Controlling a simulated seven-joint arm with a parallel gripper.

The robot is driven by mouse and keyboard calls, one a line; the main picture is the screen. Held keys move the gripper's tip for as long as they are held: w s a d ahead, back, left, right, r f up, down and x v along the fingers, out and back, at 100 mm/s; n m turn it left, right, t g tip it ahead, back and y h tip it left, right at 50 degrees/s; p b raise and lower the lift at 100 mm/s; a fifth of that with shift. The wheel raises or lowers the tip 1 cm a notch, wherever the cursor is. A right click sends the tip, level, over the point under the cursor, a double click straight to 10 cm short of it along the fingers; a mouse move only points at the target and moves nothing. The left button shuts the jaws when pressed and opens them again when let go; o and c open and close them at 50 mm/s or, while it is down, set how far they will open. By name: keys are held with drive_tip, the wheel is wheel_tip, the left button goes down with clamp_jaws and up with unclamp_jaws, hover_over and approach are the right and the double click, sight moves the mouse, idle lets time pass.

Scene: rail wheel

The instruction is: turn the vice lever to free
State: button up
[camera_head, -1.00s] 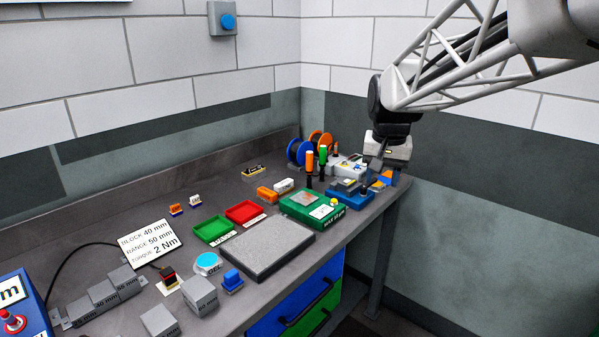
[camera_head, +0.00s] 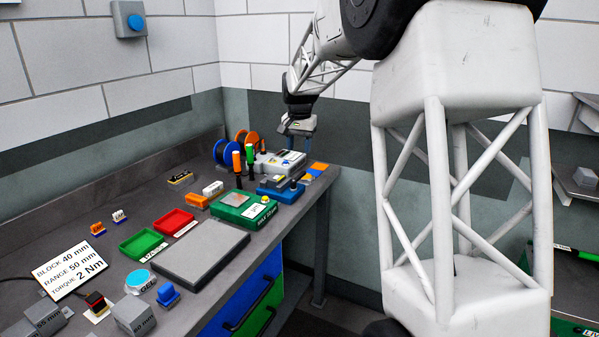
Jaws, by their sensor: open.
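No vice or vice lever can be clearly made out at this size. A blue block-like fixture (camera_head: 283,191) sits at the far right end of the bench, close to a grey device (camera_head: 280,165), and I cannot tell whether either bears the lever. My gripper (camera_head: 291,139) is small in the picture, above this far end of the bench, apart from the bench top. It is open, and I see nothing held in it. Its fingertips are hard to make out.
The bench (camera_head: 110,214) carries a green tray (camera_head: 142,245), a red tray (camera_head: 172,222), a grey slab (camera_head: 201,253), a green case (camera_head: 243,207), upright screwdrivers (camera_head: 237,162) and spools (camera_head: 226,152). My arm covers much of the right. A green-handled tool (camera_head: 578,254) lies far right.

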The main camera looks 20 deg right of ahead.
drive_tip(key=m, duration=0.2)
hover_over(301, 174)
drive_tip(key=shift+g, duration=0.3)
wheel_tip(301, 174, down, 10)
drive_tip(key=shift+w+d+r, duration=0.1)
drive_tip(key=shift+w+r, duration=0.05)
drive_tip(key=shift+f, duration=3.9)
drive_tip(key=shift+c, duration=0.3)
clamp_jaws()
